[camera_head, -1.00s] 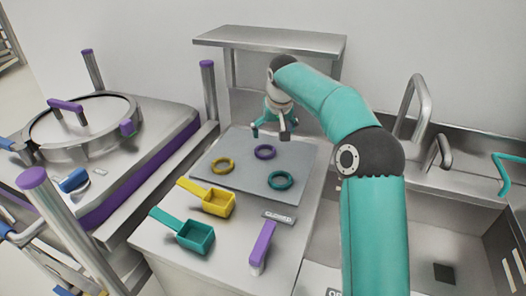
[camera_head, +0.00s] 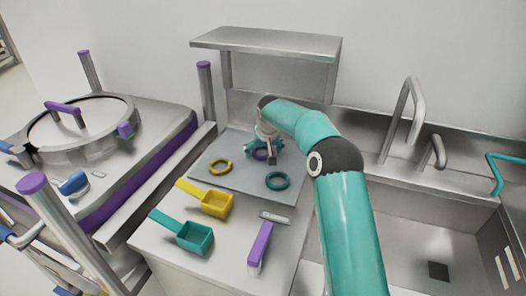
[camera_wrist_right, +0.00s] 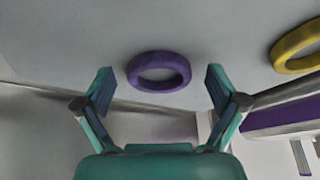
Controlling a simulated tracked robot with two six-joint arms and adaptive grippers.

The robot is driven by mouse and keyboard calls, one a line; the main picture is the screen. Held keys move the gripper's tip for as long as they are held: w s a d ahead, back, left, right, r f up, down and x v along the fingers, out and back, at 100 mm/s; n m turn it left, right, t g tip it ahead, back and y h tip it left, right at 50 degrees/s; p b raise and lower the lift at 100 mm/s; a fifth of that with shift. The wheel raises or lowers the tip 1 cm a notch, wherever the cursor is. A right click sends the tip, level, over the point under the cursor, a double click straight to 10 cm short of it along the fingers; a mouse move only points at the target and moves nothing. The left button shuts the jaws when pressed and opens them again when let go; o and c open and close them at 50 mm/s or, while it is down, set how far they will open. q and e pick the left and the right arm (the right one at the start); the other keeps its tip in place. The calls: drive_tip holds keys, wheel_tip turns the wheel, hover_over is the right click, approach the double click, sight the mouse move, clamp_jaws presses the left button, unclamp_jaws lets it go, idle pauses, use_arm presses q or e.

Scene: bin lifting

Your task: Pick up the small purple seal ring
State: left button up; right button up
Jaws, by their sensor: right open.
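The small purple seal ring (camera_head: 260,155) lies flat on the grey mat (camera_head: 218,184) at the back of the counter, partly hidden by my gripper in the head view. In the right wrist view the purple ring (camera_wrist_right: 158,71) sits between the two fingertips. My right gripper (camera_head: 261,154) is open and empty, directly over the ring; its fingers (camera_wrist_right: 158,82) stand apart on both sides of the ring without touching it. My left gripper is not in view.
A yellow ring (camera_head: 220,166) and a teal ring (camera_head: 277,181) lie on the same mat. A yellow scoop (camera_head: 214,204), a teal scoop (camera_head: 193,237) and a purple-handled tool (camera_head: 260,246) lie in front. A metal shelf (camera_head: 268,42) overhangs behind; a sink is at right.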

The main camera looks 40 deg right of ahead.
drive_tip(key=c, duration=1)
drive_tip(key=shift+c, duration=0.2)
